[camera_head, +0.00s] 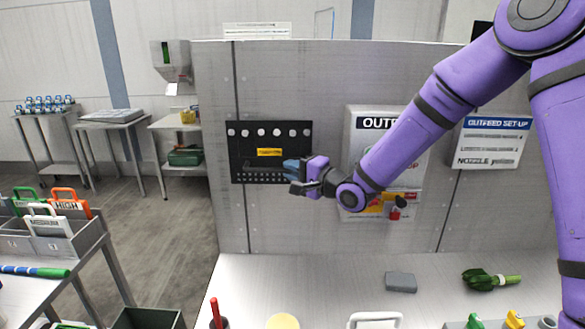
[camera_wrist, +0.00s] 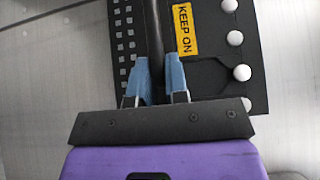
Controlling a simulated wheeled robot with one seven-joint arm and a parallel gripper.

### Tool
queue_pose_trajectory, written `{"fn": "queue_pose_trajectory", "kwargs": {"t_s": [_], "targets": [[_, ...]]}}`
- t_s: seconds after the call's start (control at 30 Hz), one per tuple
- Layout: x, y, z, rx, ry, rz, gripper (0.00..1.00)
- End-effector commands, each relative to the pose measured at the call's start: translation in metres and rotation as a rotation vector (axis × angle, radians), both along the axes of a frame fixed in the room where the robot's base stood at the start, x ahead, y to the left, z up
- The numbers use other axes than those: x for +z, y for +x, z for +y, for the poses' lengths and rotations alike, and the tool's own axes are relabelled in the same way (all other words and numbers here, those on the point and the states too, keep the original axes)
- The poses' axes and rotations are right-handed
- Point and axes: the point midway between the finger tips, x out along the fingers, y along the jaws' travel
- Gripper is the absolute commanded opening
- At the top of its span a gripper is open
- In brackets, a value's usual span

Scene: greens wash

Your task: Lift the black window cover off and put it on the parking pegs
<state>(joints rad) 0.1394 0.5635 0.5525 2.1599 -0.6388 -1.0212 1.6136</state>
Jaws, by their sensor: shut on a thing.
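The black window cover (camera_head: 293,131) is a flat dark panel upright against the grey wall panel, left of the centre in the head view. It has a row of white round knobs along its top, a yellow label and a grid of small light squares along its bottom. In the wrist view the cover (camera_wrist: 215,75) fills the upper middle, and the label reads "KEEP ON". My gripper (camera_head: 290,167) is at its lower right part. Its blue fingertips (camera_wrist: 160,80) are shut on a black bar-like handle (camera_wrist: 152,35). I cannot tell whether the cover touches the wall panel. I cannot make out the parking pegs.
White signs (camera_head: 365,120) hang right of the cover, partly behind my arm. A red-knobbed item (camera_head: 397,209) is on the wall below. The steel counter (camera_head: 330,278) holds a grey block (camera_head: 401,282) and greens (camera_head: 482,279). Bins (camera_head: 40,240) stand at left.

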Motion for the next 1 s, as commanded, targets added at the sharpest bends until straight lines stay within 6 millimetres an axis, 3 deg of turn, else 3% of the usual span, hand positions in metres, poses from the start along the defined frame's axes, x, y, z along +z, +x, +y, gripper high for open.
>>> {"fn": "queue_pose_trajectory", "kwargs": {"t_s": [0.27,0.3,0.4,0.77,1.0], "targets": [[-0.002,0.0,0.0,0.0,-0.002,0.004,0.0],[-0.003,0.0,0.0,0.0,-0.002,0.004,0.21],[-0.002,0.0,0.0,0.0,-0.002,0.003,0.44],[-0.002,-0.003,-0.004,-0.001,-0.002,0.003,0.44],[-0.002,-0.024,-0.033,-0.004,-0.003,0.003,0.44]]}}
